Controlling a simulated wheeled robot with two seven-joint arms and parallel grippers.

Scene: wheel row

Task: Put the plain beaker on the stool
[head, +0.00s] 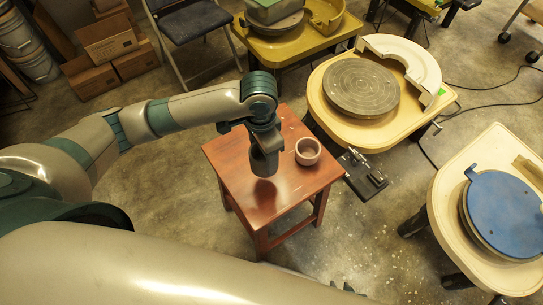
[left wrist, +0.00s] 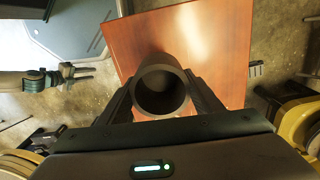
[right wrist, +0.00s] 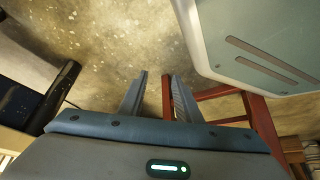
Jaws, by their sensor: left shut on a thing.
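The plain beaker (head: 265,164) is a dark grey-brown cylinder held upright over the stool. My left gripper (left wrist: 160,82) is shut on it, one finger on each side, and its open mouth shows in the left wrist view (left wrist: 161,92). The stool (head: 236,168) is a square reddish-brown wooden one. I cannot tell whether the beaker's base touches the stool top. A second, paler pinkish cup (head: 308,152) stands upright on the stool, right of the held beaker. My right gripper (right wrist: 156,78) is empty, with a small gap between its fingers, near the stool's red legs.
A yellow pottery wheel (head: 362,88) stands behind right of the stool, and a pale one with a blue disc (head: 505,212) at the right. A black metal pedal-like piece (head: 364,176) lies by the stool's right corner. A folding chair (head: 190,20) and boxes (head: 108,42) are at the back.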

